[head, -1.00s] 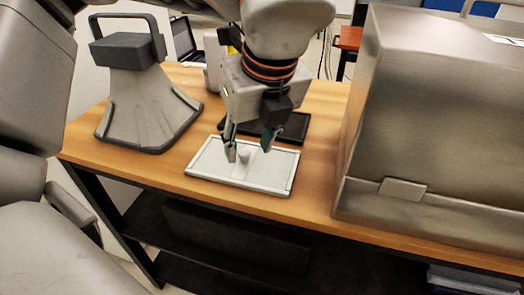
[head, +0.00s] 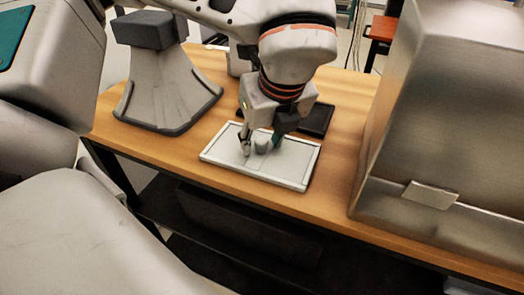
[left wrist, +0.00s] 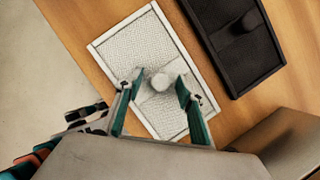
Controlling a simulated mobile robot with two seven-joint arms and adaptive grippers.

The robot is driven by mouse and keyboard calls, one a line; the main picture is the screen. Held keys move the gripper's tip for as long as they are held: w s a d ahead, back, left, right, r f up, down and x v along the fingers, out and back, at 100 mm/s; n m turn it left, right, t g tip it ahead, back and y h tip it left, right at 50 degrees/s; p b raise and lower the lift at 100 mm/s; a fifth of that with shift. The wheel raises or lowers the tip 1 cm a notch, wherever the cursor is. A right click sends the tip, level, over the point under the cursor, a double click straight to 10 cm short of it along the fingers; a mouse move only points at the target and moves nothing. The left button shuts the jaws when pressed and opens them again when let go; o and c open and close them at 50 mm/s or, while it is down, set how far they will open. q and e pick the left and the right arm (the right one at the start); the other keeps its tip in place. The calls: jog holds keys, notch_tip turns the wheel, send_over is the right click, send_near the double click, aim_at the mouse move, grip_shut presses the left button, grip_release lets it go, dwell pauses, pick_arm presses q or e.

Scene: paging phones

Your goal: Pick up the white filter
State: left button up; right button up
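The white filter (head: 222,153) is a flat rectangular panel with a raised rim and a small round knob at its middle. It lies on the wooden table, and its meshed face also shows in the left wrist view (left wrist: 122,57). My left gripper (head: 261,147) points down over the filter. In the left wrist view my left gripper (left wrist: 160,80) is open, with one finger on each side of the knob and a gap on both sides. The fingers partly cover the filter. My right gripper is not in view.
A black filter (head: 317,120) of similar shape lies just behind the white one, and it also shows in the left wrist view (left wrist: 222,62). A large metal box (head: 440,110) stands to the right. A grey flared stand (head: 165,88) stands at the left.

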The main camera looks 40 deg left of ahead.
pick_arm(q)
jog(key=shift+r, duration=0.1)
grip_shut()
